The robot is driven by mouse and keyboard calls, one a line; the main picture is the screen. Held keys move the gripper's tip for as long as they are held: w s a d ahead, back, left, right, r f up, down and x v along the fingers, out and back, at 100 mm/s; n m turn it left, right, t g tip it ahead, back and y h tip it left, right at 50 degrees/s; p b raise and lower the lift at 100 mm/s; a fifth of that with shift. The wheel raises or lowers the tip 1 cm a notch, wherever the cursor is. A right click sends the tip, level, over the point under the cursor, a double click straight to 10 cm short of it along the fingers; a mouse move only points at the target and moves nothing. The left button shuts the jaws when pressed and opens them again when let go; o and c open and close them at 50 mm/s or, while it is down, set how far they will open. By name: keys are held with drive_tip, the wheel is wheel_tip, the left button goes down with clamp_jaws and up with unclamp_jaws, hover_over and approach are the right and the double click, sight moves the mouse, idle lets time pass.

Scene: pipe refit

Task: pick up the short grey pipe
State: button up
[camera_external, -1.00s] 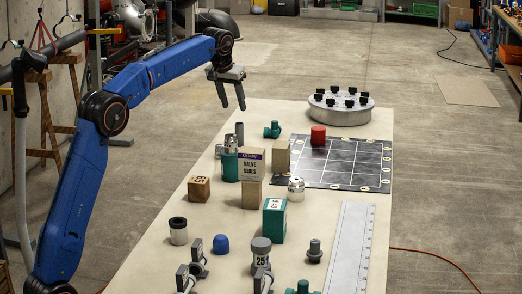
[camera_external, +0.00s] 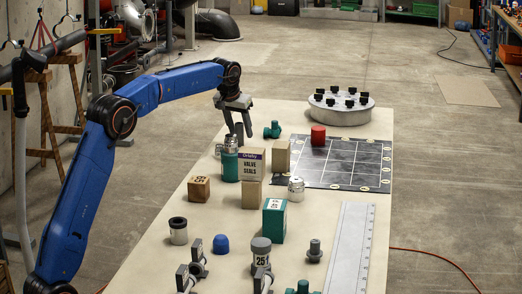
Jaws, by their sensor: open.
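The short grey pipe (camera_external: 239,130) stands upright near the far left edge of the table, behind a green cylinder with a silver top (camera_external: 230,163). My gripper (camera_external: 238,134) points down over the pipe. Its two fingers are open, and in the picture one lies on each side of the pipe. I cannot tell whether either finger touches it. The lower part of the pipe is partly hidden by the silver top and the fingers.
A green pipe fitting (camera_external: 273,130) lies just right of my gripper. The valve seals box (camera_external: 252,163) and a tan block (camera_external: 280,156) stand nearer the camera. A black grid mat (camera_external: 345,172) with a red cylinder (camera_external: 318,135) lies to the right. A round flange (camera_external: 341,115) stands at the back.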

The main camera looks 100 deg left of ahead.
drive_tip(key=x, duration=0.3)
drive_tip(key=c, duration=1.1)
drive_tip(key=shift+r, duration=0.1)
